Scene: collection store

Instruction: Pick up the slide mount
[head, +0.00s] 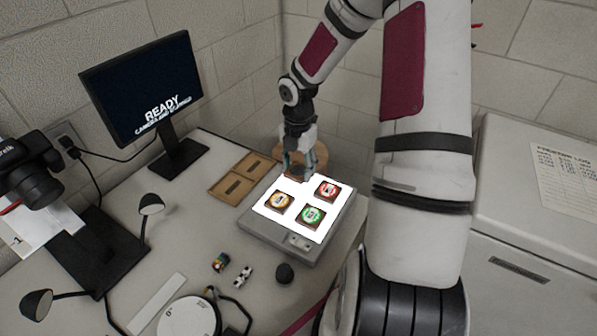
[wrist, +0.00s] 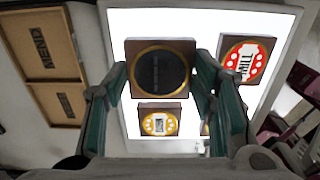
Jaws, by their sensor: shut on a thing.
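My gripper (head: 300,168) is over the back edge of the lit light box (head: 272,240). In the wrist view, my gripper (wrist: 160,80) is shut on a brown square slide mount (wrist: 160,50) with a dark round centre and a thin gold ring. One finger is on each side of it. Three other mounts lie on the bright panel: an orange one (head: 278,200), a red one (head: 327,190) and a green one (head: 311,215). The orange (wrist: 160,122) and red (wrist: 246,60) mounts also show in the wrist view.
Wooden trays (head: 242,176) lie left of the light box, and a round wooden thing (head: 318,153) is behind my gripper. A monitor (head: 145,85), a camera stand (head: 95,265), small lamps and small items occupy the desk. A grey cabinet (head: 530,200) stands at right.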

